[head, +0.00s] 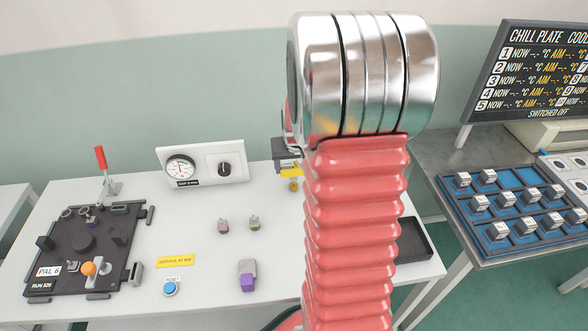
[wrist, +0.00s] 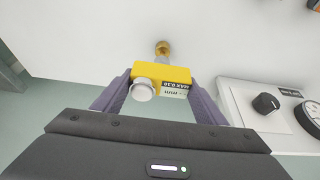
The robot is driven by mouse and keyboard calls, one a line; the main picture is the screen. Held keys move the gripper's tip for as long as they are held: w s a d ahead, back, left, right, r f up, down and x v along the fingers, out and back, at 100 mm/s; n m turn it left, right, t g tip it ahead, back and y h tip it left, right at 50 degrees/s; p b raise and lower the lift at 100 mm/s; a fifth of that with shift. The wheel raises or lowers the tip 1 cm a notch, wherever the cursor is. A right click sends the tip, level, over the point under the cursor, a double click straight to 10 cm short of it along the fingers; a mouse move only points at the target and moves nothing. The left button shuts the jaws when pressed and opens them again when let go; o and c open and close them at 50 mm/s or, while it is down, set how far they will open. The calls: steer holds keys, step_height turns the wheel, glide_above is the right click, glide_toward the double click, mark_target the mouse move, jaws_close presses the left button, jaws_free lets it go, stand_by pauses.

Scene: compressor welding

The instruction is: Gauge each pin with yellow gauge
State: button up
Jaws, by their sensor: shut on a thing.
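My gripper (wrist: 160,80) is shut on the yellow gauge (wrist: 148,72), seen in the wrist view between its two fingers. The gauge has a white label with "mm" and a round silver knob. A brass-coloured pin (wrist: 162,48) shows just beyond the gauge; I cannot tell whether they touch. In the head view the yellow gauge (head: 290,173) shows left of my arm, with the brass piece (head: 293,186) below it. Two small grey and brass pieces, perhaps pins, stand on the white table, one at left (head: 223,226) and one at right (head: 254,223).
A dial box (head: 202,165) stands at the table's back. A dark fixture (head: 82,248) with a red lever fills the left. A grey-purple block (head: 247,276), blue button (head: 170,288) and black tray (head: 412,241) are nearby. A blue rack (head: 520,205) stands right.

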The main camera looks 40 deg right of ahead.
steer(key=shift+r, duration=1.4)
stand_by(0.6)
